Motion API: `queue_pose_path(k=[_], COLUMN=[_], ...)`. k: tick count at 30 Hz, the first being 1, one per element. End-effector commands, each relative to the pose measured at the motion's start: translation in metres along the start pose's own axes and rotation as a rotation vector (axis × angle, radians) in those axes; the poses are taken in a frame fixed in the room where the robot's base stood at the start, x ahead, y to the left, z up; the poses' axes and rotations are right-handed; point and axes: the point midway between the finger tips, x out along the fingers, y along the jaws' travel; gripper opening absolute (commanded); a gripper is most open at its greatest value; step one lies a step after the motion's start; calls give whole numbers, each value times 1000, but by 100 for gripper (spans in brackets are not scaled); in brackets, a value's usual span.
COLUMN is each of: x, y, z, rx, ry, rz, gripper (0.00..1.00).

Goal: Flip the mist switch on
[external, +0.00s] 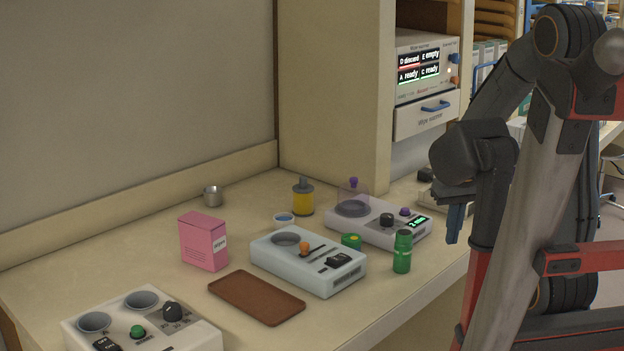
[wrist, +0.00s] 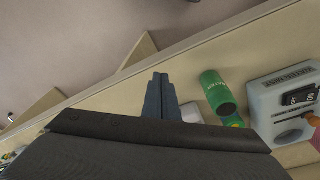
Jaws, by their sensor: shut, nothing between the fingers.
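The pale grey mist unit (external: 292,277) sits on the bench in the middle of the external view. It has a black switch (external: 338,261), an orange knob (external: 304,248) and a round recess on top. In the wrist view the unit (wrist: 262,100) is at the right edge, partly cut off, with its black switch (wrist: 299,95) and a label that seems to read "mist". I cannot tell the switch's position. My gripper (external: 455,225) is shut and empty, raised at the bench's right side, well apart from the unit. Its fingers (wrist: 160,97) show in the wrist view.
A green bottle (external: 402,252) and a green cap (external: 351,241) stand right of the mist unit. A device with a clear dome (external: 385,226) is behind it. A brown tray (external: 256,299), a pink box (external: 203,243) and a two-well unit (external: 140,330) lie to the left.

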Motion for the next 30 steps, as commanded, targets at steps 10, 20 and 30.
queue_pose_path(k=[10, 20, 30], x=[-79, -140, -146], y=[-146, -260, -272], z=[-60, -34, -29], rx=[-292, -578, -610], ry=[-38, -179, -196], rz=[-80, -200, -215], gripper=[0, 0, 0])
